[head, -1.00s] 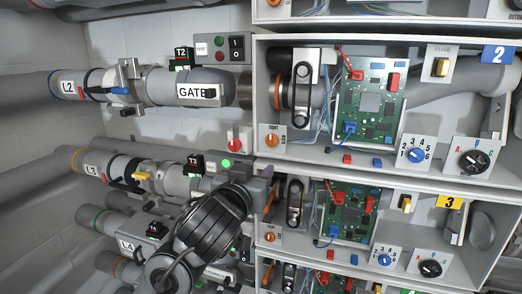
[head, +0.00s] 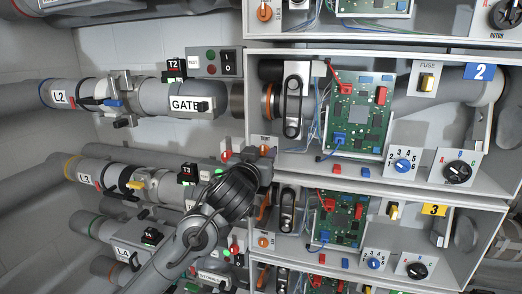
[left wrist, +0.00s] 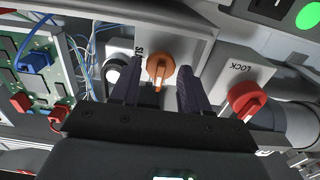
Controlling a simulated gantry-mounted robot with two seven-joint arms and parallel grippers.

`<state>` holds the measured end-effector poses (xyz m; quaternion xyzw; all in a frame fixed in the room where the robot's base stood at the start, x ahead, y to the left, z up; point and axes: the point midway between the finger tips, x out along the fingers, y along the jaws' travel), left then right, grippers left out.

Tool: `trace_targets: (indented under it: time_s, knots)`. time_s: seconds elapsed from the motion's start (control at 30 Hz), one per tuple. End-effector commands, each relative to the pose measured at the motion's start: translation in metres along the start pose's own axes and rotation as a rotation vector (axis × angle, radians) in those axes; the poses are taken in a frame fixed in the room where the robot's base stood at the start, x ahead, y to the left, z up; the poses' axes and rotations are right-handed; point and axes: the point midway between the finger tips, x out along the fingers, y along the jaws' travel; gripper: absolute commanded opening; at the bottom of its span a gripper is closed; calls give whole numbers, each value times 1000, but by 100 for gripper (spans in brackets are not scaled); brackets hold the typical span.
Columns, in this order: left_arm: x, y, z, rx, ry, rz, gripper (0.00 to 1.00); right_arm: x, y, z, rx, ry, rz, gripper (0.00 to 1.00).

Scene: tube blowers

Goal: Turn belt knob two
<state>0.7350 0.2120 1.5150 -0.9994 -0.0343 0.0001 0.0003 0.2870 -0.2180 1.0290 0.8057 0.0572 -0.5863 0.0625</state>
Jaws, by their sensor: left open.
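Belt knob two is an orange knob (left wrist: 160,68) on a small white plate at the lower left corner of the unit marked 2. In the left wrist view it sits between the two dark fingers of my left gripper (left wrist: 159,84), which are open, one on each side. I cannot tell whether they touch it. In the head view my left gripper (head: 263,158) is at this corner and hides most of the knob; part of the plate's TIGHT label shows above it. My right gripper is not in view.
A red knob marked LOCK (left wrist: 248,97) is close beside the gripper. The circuit board (head: 352,115) with wires is to the right in unit 2 (head: 480,71). Unit 3 (head: 434,209) is directly below. Pipes marked L2 and L3 run along the left wall.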

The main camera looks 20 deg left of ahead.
Motion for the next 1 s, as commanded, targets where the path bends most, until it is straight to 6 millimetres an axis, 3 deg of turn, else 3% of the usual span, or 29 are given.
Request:
trace_targets:
  time_s: [0.37, 0.6, 0.63, 1.0]
  knots:
    - [4, 0, 0, -1, 1, 0, 44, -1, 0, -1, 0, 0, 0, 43]
    - [4, 0, 0, -1, 0, 0, 7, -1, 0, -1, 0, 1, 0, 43]
    - [4, 0, 0, -1, 0, 0, 6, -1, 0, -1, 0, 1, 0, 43]
    - [4, 0, 1, 66, 0, 0, 6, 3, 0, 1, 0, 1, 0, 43]
